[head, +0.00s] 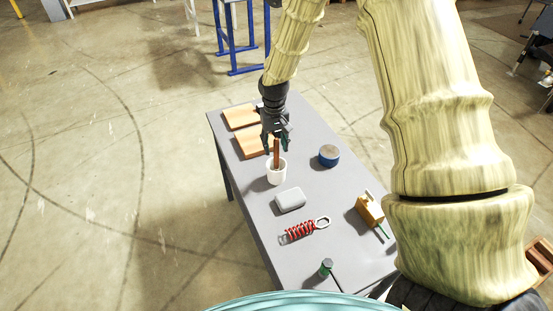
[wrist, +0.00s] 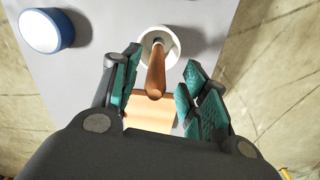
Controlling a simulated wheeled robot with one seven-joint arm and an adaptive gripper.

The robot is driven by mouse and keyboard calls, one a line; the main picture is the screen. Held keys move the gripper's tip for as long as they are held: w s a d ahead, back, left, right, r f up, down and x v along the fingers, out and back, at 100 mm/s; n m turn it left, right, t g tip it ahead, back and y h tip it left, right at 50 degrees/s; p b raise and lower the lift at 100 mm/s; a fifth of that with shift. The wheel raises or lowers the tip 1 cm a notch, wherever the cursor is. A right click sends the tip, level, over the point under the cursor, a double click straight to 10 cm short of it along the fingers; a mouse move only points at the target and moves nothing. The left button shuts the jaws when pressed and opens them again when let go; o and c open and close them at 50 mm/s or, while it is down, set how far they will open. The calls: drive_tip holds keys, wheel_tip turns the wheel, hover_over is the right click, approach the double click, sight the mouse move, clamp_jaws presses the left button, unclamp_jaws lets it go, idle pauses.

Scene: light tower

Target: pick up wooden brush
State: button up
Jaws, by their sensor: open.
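The wooden brush (head: 276,153) stands upright in a white cup (head: 275,177) on the grey table, its brown handle pointing up. In the wrist view the brush handle (wrist: 156,75) rises out of the white cup (wrist: 158,40) towards the camera. My gripper (head: 276,143) hangs just above the cup, around the top of the handle in the head view. In the wrist view my gripper (wrist: 158,82) has its teal-padded fingers apart, one on each side of the handle, with gaps to both. The lower part of the brush inside the cup is hidden.
On the grey table (head: 245,190) are a blue round tin (head: 329,155), a white box (head: 290,199), a red coiled item (head: 300,231), a yellow block-like tool (head: 370,209) and a green-topped item (head: 326,267). Wooden boards (head: 250,146) lie at the far left end.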

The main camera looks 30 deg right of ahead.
sight(276, 154)
drive_tip(key=shift+d+f+p, duration=0.2)
drive_tip(key=shift+f+p, duration=0.75)
drive_tip(key=shift+f, duration=1.65)
clamp_jaws()
